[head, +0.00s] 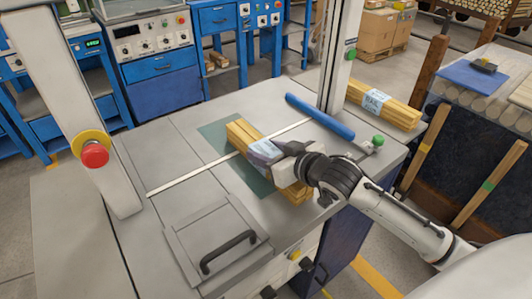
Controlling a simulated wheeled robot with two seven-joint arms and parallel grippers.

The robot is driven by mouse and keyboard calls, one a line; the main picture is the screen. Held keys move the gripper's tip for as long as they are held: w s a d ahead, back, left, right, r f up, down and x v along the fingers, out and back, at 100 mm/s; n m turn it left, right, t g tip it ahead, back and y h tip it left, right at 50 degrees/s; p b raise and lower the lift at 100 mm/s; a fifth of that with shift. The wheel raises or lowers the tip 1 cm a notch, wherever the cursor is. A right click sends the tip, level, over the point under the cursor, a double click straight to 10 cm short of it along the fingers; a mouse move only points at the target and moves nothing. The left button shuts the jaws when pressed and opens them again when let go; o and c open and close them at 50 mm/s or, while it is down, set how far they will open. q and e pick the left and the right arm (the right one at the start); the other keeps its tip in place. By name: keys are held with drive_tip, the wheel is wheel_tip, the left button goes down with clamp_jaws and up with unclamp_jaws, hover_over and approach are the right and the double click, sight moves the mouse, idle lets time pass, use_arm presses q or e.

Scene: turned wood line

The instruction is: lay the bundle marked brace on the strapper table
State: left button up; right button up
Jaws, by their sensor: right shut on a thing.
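A bundle of yellow wood strips (239,133) is over the dark green patch (216,133) on the grey strapper table (180,132). My right gripper (275,152) is shut around the middle of this bundle. Its pale wrap label is partly covered by the gripper, and I cannot read the word on it. I cannot tell whether the bundle touches the table or is held just above it. A second bundle (398,114), with a light label that seems to read RAIL, lies at the back right. My left gripper is not in view.
A blue bar (320,116) and a green knob (377,141) are on the table's right side. A hatch with a black handle (228,251) is at the front. A post with a red button (95,155) stands left. The table's left part is clear.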

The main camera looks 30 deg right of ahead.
idle(0.3)
drive_tip(key=shift+f, duration=0.1)
drive_tip(key=o, duration=1.5)
drive_tip(key=shift+f, duration=0.1)
drive_tip(key=shift+c, duration=0.2)
drive_tip(key=shift+s+r, duration=0.1)
drive_tip(key=shift+r, duration=0.1)
drive_tip(key=v, duration=1.1)
drive_tip(key=shift+s+r, duration=0.1)
drive_tip(key=shift+s, duration=0.3)
